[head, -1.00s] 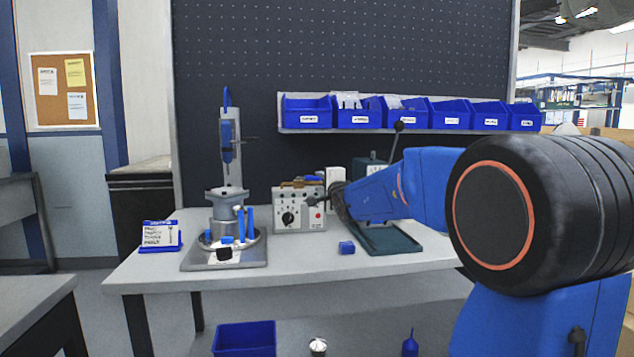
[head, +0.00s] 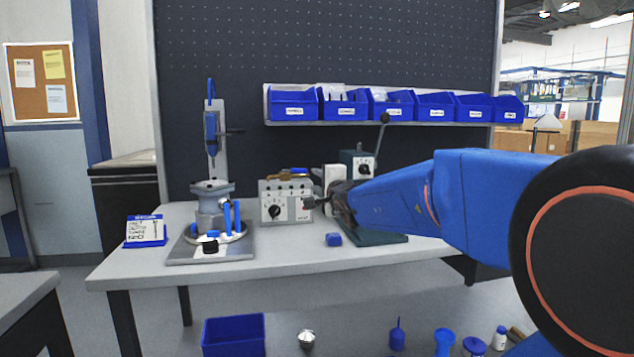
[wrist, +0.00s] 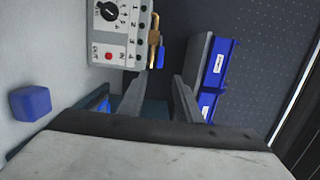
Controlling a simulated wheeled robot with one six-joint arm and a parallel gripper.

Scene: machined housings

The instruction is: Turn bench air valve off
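A light grey control box (head: 272,191) stands at the back of the bench, with a black dial (head: 273,211) and a red button on its face. A brass fitting (head: 291,177) with a small blue part lies along its top; I take this to be the air valve, but cannot be sure. In the wrist view the brass fitting (wrist: 154,42) and its blue part (wrist: 161,56) show beyond my fingertips. My gripper (wrist: 157,85) is open and empty, its two fingers apart. In the head view my gripper (head: 316,203) is at the box's right side, partly hidden by my wrist.
A blue block (head: 333,239) lies on the bench (head: 280,255) before the box. A press fixture (head: 211,205) stands left, and a dark green machine with a lever (head: 384,118) stands behind my arm. Blue bins (head: 292,104) hang above. The bench front is mostly clear.

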